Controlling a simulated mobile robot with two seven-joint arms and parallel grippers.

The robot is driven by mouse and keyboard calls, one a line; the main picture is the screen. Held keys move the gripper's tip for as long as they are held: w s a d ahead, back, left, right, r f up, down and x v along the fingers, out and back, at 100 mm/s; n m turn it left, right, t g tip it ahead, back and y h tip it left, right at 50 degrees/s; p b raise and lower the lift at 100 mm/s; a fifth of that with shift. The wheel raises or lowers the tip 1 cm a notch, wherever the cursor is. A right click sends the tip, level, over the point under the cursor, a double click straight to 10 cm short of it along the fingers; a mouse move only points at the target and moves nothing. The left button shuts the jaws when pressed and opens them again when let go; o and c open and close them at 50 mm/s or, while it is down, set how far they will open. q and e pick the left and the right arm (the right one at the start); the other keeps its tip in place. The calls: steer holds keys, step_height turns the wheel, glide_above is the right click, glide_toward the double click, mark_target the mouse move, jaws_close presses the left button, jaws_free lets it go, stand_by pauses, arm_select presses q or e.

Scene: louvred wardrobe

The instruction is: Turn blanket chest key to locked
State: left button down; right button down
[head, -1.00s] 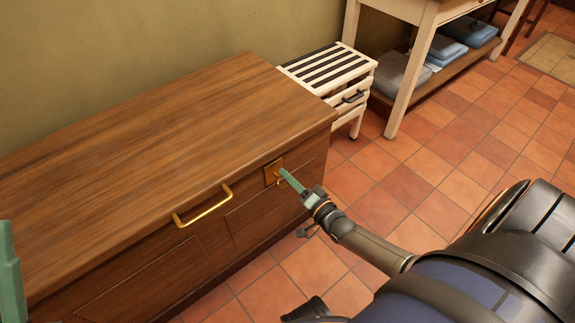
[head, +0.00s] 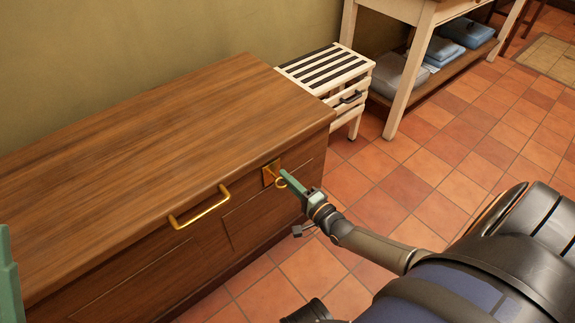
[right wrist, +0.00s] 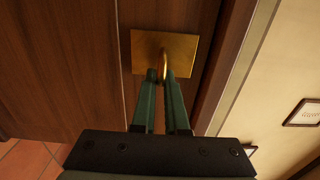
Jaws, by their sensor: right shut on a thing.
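The wooden blanket chest (head: 170,120) stands along the wall, its lid down. A square brass lock plate (head: 267,178) is on its front near the right end. A brass key (head: 280,182) with a ring-shaped bow sticks out of the plate. My right gripper (head: 285,177) is at the key, its green fingers pointing at the plate. In the right wrist view the fingertips (right wrist: 161,77) are closed around the lower part of the key bow (right wrist: 164,64), against the brass plate (right wrist: 182,48). Part of my left gripper (head: 10,280) shows at the left edge; its jaws cannot be made out.
A gold bar handle (head: 200,207) sticks out of the chest front left of the lock. A white table (head: 402,80) with folded cloths underneath is behind. The tiled floor on the right is open.

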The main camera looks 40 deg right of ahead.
stand_by(0.3)
steer(key=c, duration=0.9)
jaws_free()
steer(key=shift+c, duration=0.2)
steer(key=shift+s, duration=0.15)
steer(key=s+d+p, duration=0.1)
steer(key=s+p, duration=0.2)
steer(key=s, duration=0.9)
steer(key=shift+s, duration=0.15)
